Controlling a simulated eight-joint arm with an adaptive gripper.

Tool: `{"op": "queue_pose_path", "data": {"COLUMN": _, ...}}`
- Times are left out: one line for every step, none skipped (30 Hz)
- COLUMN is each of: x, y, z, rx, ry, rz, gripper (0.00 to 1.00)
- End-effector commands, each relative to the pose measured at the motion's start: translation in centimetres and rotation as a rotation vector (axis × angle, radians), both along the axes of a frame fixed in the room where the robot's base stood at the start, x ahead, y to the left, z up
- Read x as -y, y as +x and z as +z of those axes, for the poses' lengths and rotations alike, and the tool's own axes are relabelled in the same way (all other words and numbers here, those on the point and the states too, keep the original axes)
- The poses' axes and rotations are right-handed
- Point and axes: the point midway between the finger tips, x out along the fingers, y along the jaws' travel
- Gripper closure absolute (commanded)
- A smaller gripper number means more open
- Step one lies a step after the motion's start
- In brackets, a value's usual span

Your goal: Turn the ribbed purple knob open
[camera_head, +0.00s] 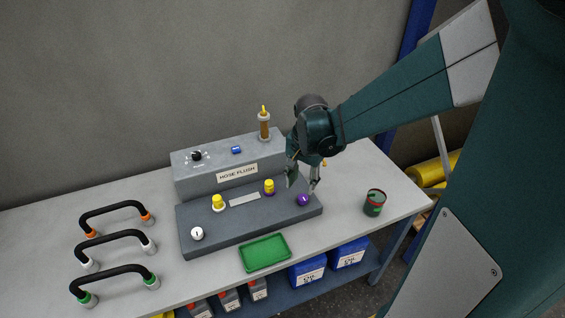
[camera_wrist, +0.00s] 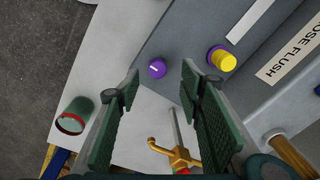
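The purple knob (camera_head: 303,200) sits at the right end of the grey panel's (camera_head: 240,228) lower step, with a small white mark on its top. In the wrist view the purple knob (camera_wrist: 157,69) lies beyond the fingertips, roughly between their lines; its ribs are too small to make out. My gripper (camera_head: 302,188) is above and close to the knob in the head view. In the wrist view my gripper (camera_wrist: 160,80) has its two fingers well apart with nothing between the pads, and the knob looks clear of both.
A yellow-capped fitting with a purple base (camera_head: 269,187) stands left of the knob. A green-and-red can (camera_head: 375,203) stands to the right, and a green tray (camera_head: 264,252) lies in front. A brass fitting (camera_wrist: 180,158) shows below the fingers. Black hoses (camera_head: 115,245) lie left.

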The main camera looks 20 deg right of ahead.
Motion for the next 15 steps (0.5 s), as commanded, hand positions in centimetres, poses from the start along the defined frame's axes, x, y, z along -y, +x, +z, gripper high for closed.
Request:
{"op": "queue_pose_path", "data": {"x": 0.4, "y": 0.4, "z": 0.2, "rx": -0.01, "ry": 0.003, "rz": -0.021, "gripper": 0.63}}
{"op": "queue_pose_path", "data": {"x": 0.5, "y": 0.5, "z": 0.0, "rx": -0.016, "ry": 0.006, "rz": -0.033, "gripper": 0.63}}
{"op": "queue_pose_path", "data": {"x": 0.7, "y": 0.6, "z": -0.1, "rx": -0.026, "ry": 0.009, "rz": -0.049, "gripper": 0.63}}
{"op": "queue_pose_path", "data": {"x": 0.9, "y": 0.7, "z": -0.2, "rx": -0.032, "ry": 0.01, "rz": -0.06, "gripper": 0.63}}
{"op": "queue_pose_path", "data": {"x": 1.0, "y": 0.9, "z": -0.3, "rx": -0.038, "ry": 0.012, "rz": -0.069, "gripper": 0.63}}
{"op": "queue_pose_path", "data": {"x": 1.2, "y": 0.9, "z": -0.5, "rx": -0.044, "ry": 0.014, "rz": -0.081, "gripper": 0.63}}
{"op": "queue_pose_path", "data": {"x": 1.3, "y": 1.0, "z": -0.6, "rx": -0.048, "ry": 0.015, "rz": -0.09, "gripper": 0.63}}
{"op": "queue_pose_path", "data": {"x": 1.4, "y": 1.1, "z": -0.7, "rx": -0.052, "ry": 0.017, "rz": -0.098, "gripper": 0.63}}
{"op": "queue_pose_path", "data": {"x": 1.5, "y": 1.1, "z": -0.8, "rx": -0.057, "ry": 0.018, "rz": -0.106, "gripper": 0.63}}
{"op": "queue_pose_path", "data": {"x": 1.5, "y": 1.1, "z": -0.9, "rx": -0.06, "ry": 0.018, "rz": -0.11, "gripper": 0.63}}
{"op": "queue_pose_path", "data": {"x": 1.6, "y": 1.1, "z": -0.9, "rx": -0.062, "ry": 0.019, "rz": -0.114, "gripper": 0.63}}
{"op": "queue_pose_path", "data": {"x": 1.7, "y": 1.2, "z": -1.0, "rx": -0.064, "ry": 0.02, "rz": -0.119, "gripper": 0.63}}
{"op": "queue_pose_path", "data": {"x": 1.7, "y": 1.2, "z": -1.1, "rx": -0.065, "ry": 0.02, "rz": -0.121, "gripper": 0.63}}
{"op": "queue_pose_path", "data": {"x": 1.7, "y": 1.2, "z": -1.1, "rx": -0.066, "ry": 0.02, "rz": -0.123, "gripper": 0.63}}
{"op": "queue_pose_path", "data": {"x": 1.7, "y": 1.2, "z": -1.1, "rx": -0.066, "ry": 0.02, "rz": -0.124, "gripper": 0.63}}
